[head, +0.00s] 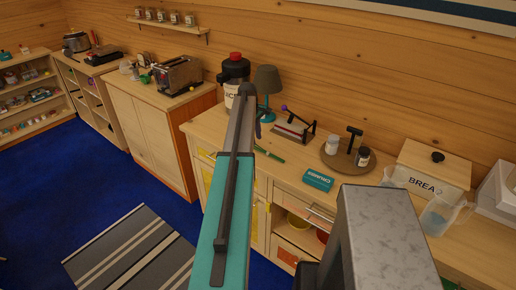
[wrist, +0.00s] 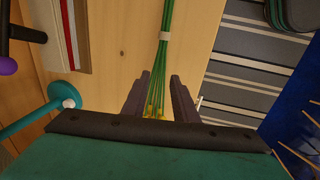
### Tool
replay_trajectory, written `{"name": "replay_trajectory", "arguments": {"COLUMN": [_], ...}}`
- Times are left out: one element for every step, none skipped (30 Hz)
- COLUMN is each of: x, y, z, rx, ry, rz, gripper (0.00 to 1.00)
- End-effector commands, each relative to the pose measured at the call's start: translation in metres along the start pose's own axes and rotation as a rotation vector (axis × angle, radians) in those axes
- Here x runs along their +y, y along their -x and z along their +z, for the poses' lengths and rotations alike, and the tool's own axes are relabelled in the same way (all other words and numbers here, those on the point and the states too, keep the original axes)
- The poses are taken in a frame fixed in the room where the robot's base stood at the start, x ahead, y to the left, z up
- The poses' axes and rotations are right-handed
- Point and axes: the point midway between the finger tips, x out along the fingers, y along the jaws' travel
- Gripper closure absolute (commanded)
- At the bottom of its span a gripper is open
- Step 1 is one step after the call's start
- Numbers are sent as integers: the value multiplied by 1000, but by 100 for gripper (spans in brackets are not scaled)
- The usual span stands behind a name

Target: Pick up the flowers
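The flowers (wrist: 163,55) are a thin bunch of green stems tied with a pale band. In the wrist view they run from the top edge down between my fingers, with small yellow parts low down near the gripper's base. My gripper (wrist: 160,85) is open, with one dark finger on each side of the bunch and a gap showing beside the stems. In the head view green stems (head: 269,155) show on the wooden counter beside my arm, which hides the rest. I cannot tell how high my fingers are above the counter.
A teal lamp (head: 267,82) and a device with a purple knob (head: 293,128) stand close by on the counter (head: 292,160). A teal box (head: 318,180), a round tray (head: 334,162) and a bread box (head: 432,165) are farther right. A striped rug (head: 135,250) lies below.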

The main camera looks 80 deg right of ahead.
Motion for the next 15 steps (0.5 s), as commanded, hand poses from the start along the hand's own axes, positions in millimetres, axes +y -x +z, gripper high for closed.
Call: {"name": "replay_trajectory", "arguments": {"x": [0,0,0,0,0,0,0,0,0,0,0,0,0,0,0], "y": [-2,-3,-4,-5,-5,-6,-6,-6,-6,-6,-6,-5,-6,-6,-6], "z": [0,0,0,0,0,0,0,0,0,0,0,0,0,0,0], "rx": [0,0,0,0,1,1,1,1,1,1,1,0,0,0,0], "ry": [0,0,0,0,0,-1,-1,0,0,0,0,0,0,0,0], "rz": [0,0,0,1,1,1,1,1,1,1,1,1,1,1,1], "gripper": [74,74,74,74,74,74,74,74,74,74,74,74,74,74,74]}}
